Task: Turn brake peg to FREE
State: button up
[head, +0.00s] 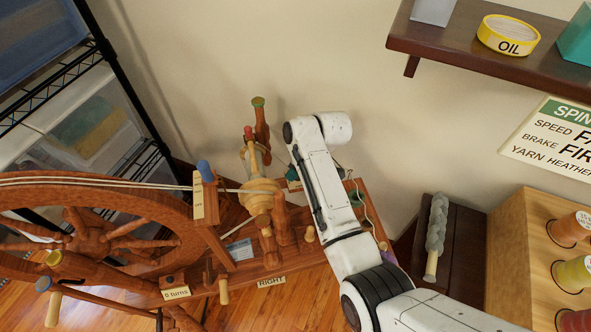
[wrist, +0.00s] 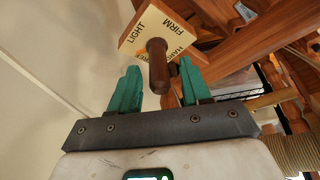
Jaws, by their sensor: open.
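The brake peg (wrist: 158,68) is a dark brown wooden peg standing out from a pale square dial plate (wrist: 130,42) in the wrist view. The plate reads LIGHT, FIRM and HARD; a further word beside the peg is partly hidden. I cannot tell which word the peg is set to. My gripper (wrist: 160,67) is open, with one green finger on each side of the peg and a gap to both. In the head view my white arm reaches to the spinning wheel's (head: 183,208) wooden frame and hides most of the peg area.
A shelf (head: 480,50) with a yellow OIL tin (head: 508,35) juts out at upper right. A spool rack (head: 520,250) and a dark box with a grey fibre roll (head: 437,235) stand at right. Storage bins (head: 85,125) are at left. The wall lies close behind the wheel.

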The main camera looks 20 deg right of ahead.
jog(key=shift+w+a+f, duration=0.2)
jog(key=shift+f, duration=0.35)
grip_shut()
jog(key=shift+r+n+p, duration=0.15)
jog(key=shift+n+p, duration=0.35)
jog(key=shift+n, duration=0.2)
jog(key=n, duration=0.2)
jog(key=n+g+y, duration=0.1)
jog(key=n, duration=0.1)
jog(key=shift+s+a+g, duration=0.1)
jog(key=shift+s+g, duration=0.05)
jog(key=shift+g, duration=0.15)
grip_release()
jog(key=p+v, duration=0.2)
jog(key=v, duration=0.8)
jog(key=shift+d+r, duration=0.2)
jog(key=shift+d, duration=0.1)
